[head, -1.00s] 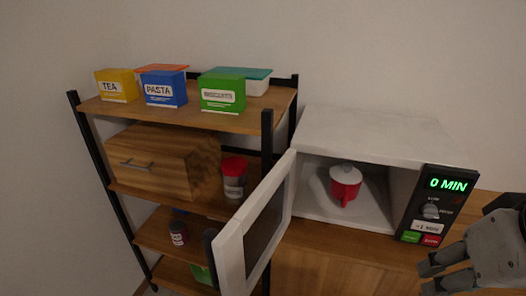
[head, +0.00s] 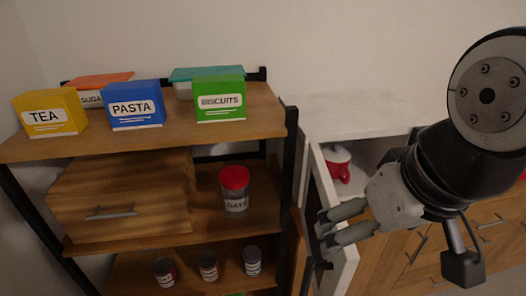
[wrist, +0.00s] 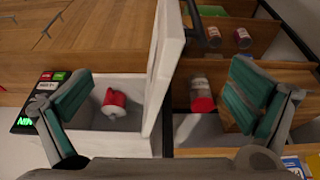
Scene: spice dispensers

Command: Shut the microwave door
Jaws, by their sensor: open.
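The white microwave (head: 350,110) stands at right in the head view, partly hidden by my arm. Its door (head: 347,264) is swung wide open toward the shelf. A red pot with a white lid (head: 338,172) sits inside. My gripper (head: 325,231) is open and empty at the door, its fingers overlapping the door's frame. In the wrist view, the door (wrist: 165,62) runs between the two spread fingers of the gripper (wrist: 160,100), with the red pot (wrist: 114,101) on its left. I cannot tell whether a finger touches the door.
The shelf rack stands left of the microwave, close to the open door. It holds a wooden box (head: 120,200), a red-lidded jar (head: 235,190), several small jars and labelled boxes such as the green biscuits box (head: 219,99). A wooden cabinet (head: 402,250) lies beneath the microwave.

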